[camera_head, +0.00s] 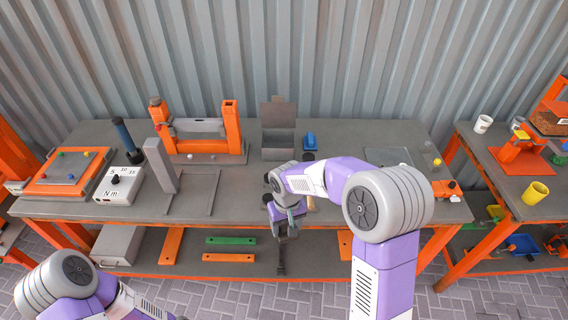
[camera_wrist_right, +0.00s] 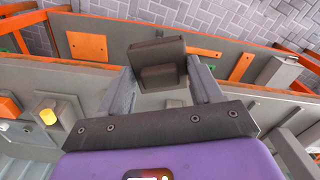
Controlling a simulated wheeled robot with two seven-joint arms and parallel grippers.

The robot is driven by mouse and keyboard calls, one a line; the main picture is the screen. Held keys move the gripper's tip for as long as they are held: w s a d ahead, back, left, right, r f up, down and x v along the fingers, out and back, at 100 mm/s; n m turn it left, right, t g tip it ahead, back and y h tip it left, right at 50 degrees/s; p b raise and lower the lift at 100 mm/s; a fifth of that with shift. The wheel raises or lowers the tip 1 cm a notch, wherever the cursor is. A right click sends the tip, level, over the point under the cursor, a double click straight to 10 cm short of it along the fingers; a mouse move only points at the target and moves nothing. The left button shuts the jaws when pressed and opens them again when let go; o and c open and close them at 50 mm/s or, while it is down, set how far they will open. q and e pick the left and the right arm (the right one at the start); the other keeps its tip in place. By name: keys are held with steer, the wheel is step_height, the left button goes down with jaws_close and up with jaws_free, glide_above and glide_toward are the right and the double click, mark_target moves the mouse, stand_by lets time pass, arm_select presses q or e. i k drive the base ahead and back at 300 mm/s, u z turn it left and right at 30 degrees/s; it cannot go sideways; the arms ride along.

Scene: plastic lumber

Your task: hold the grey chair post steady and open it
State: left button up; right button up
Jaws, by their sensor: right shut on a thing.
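A light grey post (camera_head: 160,165) stands leaning slightly on the left part of the table, next to a flat grey frame; I take it to be the chair post. My right gripper (camera_head: 285,222) is at the table's front edge, well to the right of that post. In the right wrist view the right gripper (camera_wrist_right: 162,72) is shut on a dark grey blocky piece (camera_wrist_right: 158,50) between its two fingers. I cannot tell what this piece is. My left gripper is out of view; only part of my left arm shows at lower left.
An orange stand (camera_head: 232,125), an open grey box (camera_head: 278,140) and a blue item (camera_head: 309,141) stand at the back. A white meter box (camera_head: 119,182) is left of the post. The side table (camera_head: 508,195) holds a yellow cup (camera_head: 535,193).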

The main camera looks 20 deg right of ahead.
mark_target(154, 148)
steer(key=z, duration=0.8)
steer(key=i, duration=0.55)
steer(key=u, duration=0.85)
steer(key=i, duration=0.3)
steer(key=u, duration=0.35)
